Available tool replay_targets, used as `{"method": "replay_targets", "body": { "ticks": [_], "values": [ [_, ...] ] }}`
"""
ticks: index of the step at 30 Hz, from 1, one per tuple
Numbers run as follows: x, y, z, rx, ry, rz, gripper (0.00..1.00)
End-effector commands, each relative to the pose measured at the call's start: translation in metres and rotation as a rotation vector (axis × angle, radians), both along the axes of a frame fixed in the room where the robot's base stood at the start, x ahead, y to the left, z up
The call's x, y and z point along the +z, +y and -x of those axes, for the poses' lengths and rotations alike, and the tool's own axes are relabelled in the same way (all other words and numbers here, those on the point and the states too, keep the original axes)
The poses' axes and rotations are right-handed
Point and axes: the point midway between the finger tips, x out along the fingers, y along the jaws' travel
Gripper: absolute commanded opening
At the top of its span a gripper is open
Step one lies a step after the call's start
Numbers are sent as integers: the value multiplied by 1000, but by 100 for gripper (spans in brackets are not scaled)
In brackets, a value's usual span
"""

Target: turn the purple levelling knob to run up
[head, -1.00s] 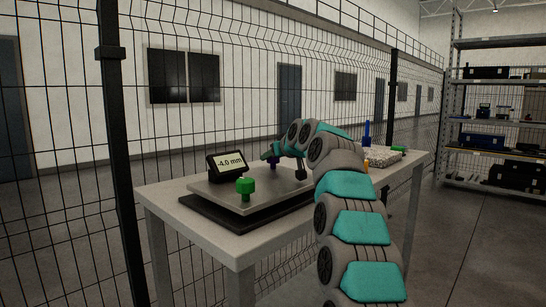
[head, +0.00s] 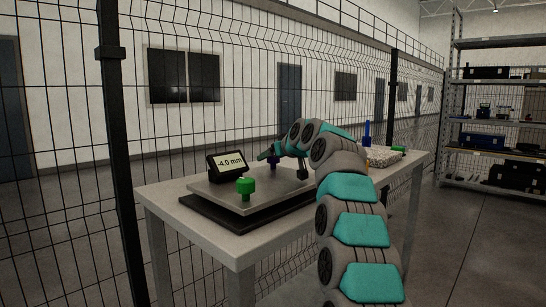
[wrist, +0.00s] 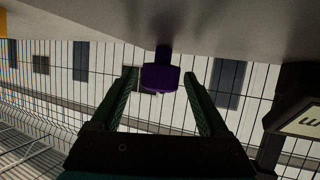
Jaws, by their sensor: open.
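The purple levelling knob (wrist: 161,78) is on a short stem at the plate, which shows along the top of the wrist view. My gripper (wrist: 163,82) is open, with one finger on each side of the knob and a visible gap to both. In the head view the knob (head: 273,162) is small and dark at the back of the grey levelling plate (head: 225,193), just below my gripper (head: 268,153). The display (head: 227,163) on the plate reads -4.0 mm. Part of this display (wrist: 302,120) also shows at the right of the wrist view.
A green knob (head: 245,188) stands at the plate's front corner. The plate sits over a dark base on a grey table (head: 235,243). Beyond my arm are a speckled block (head: 382,157) and a blue upright object (head: 367,132). A wire fence runs behind the table.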

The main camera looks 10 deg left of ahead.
Motion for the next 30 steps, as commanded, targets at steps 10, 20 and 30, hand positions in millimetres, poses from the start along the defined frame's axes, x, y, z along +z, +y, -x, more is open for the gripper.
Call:
{"method": "replay_targets", "body": {
  "ticks": [10,20,30],
  "values": [
    [0,-2,3,0,1,0,78],
    [10,-15,24,1,1,-1,78],
    [25,-35,55,0,2,1,78]
  ]
}}
